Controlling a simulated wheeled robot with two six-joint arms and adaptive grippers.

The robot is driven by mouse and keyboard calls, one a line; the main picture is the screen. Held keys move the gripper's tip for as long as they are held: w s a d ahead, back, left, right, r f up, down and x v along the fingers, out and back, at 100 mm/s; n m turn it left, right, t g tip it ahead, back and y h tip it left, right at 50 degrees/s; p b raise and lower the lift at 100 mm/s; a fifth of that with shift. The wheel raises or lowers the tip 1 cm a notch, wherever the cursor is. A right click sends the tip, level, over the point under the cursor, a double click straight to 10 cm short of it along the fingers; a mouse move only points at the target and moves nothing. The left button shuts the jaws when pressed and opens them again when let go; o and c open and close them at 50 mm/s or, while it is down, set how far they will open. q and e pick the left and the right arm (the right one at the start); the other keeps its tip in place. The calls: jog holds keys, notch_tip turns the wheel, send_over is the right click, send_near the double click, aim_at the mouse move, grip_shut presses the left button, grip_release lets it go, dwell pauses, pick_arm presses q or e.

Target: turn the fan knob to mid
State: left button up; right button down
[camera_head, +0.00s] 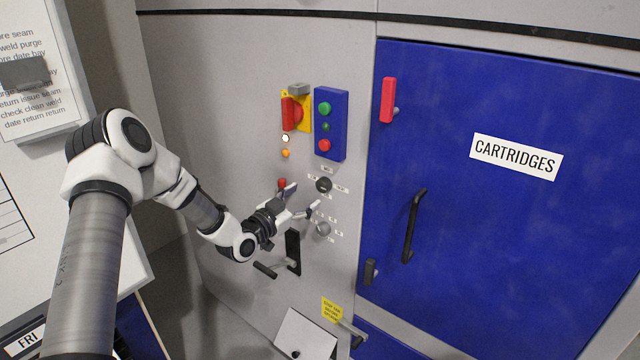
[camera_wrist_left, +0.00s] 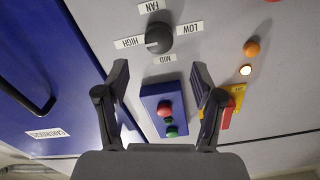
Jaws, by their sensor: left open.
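The fan knob (camera_head: 323,185) is a dark round knob on the grey panel, below the blue button box. In the left wrist view the fan knob (camera_wrist_left: 159,38) has labels around it: FAN, LOW, HIGH (camera_wrist_left: 129,42) and MID (camera_wrist_left: 166,58). A faint mark on the knob seems to face HIGH, but it is small. My left gripper (camera_head: 303,197) is open and empty, in front of the panel just left of and below the knob. In the left wrist view the open fingers (camera_wrist_left: 160,78) appear below the knob, apart from it. My right gripper is in neither view.
A second, grey knob (camera_head: 323,229) is below the fan knob. A blue button box (camera_head: 330,125) and a red-and-yellow switch (camera_head: 294,112) are above. A black lever (camera_head: 293,252) is below my gripper. A blue cartridge door (camera_head: 500,220) with a black handle (camera_head: 413,225) is at right.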

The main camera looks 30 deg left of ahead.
aim_at(320, 187)
pick_arm(q)
jog(key=w, duration=0.2)
jog(key=w+p, duration=0.1)
jog(key=w, duration=0.4)
jog(key=shift+w+d+f+p, duration=0.2)
jog(key=shift+d+f+p, duration=0.05)
jog(key=shift+d+p, duration=0.1)
jog(key=shift+s+a, duration=0.1)
jog(key=shift+a, duration=0.05)
jog(key=c, duration=1.1)
